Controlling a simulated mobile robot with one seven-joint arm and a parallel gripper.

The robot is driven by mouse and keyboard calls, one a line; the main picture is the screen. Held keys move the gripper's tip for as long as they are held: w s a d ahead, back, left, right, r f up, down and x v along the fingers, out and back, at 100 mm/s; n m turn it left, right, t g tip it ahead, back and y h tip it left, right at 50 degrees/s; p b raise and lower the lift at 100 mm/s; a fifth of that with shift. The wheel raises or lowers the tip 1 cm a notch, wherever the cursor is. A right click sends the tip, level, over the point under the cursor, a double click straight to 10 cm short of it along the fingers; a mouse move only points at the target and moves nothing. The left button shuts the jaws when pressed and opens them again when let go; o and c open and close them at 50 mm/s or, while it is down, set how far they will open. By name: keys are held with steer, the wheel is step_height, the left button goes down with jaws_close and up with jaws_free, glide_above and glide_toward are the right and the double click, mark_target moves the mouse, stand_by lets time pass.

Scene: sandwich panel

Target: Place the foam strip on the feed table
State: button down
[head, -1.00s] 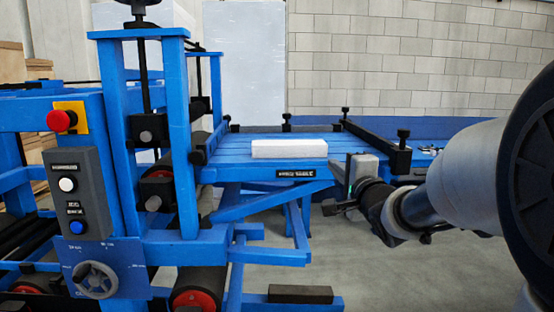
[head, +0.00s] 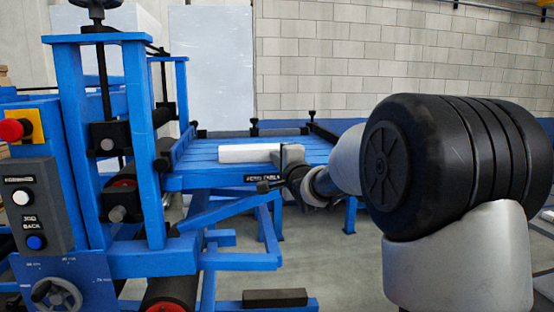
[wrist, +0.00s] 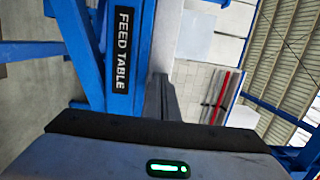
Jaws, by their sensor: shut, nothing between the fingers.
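The foam strip (head: 249,153) is a long white block. It lies flat on the blue feed table (head: 196,161), along its front side, in the head view. My gripper (head: 289,155) is at the strip's right end, in front of the table edge, and overlaps that end in the picture. Its fingers are shut with nothing held. I cannot tell whether they touch the strip. In the wrist view, the grey fingers (wrist: 160,97) are seen close to the feed table's blue edge (wrist: 76,32) and its "FEED TABLE" label (wrist: 123,50).
The blue machine frame (head: 143,150) with rollers stands left of the table. A control box (head: 37,205) with buttons is at the far left. Black rails with knobs (head: 312,115) border the table top. My arm covers much of the right side.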

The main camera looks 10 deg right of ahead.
mark_target(241, 153)
steer(key=w+a+b, duration=0.1)
steer(key=w+a, duration=0.1)
steer(key=a, duration=0.1)
steer(key=w+a+b, duration=0.1)
steer(key=w+a, duration=0.2)
steer(key=w+a+b, duration=0.1)
steer(key=w+a, duration=0.1)
steer(key=a, duration=0.2)
steer(key=shift+w+b, duration=0.3)
steer(key=shift+w, duration=0.1)
steer(key=shift+s+d, duration=0.1)
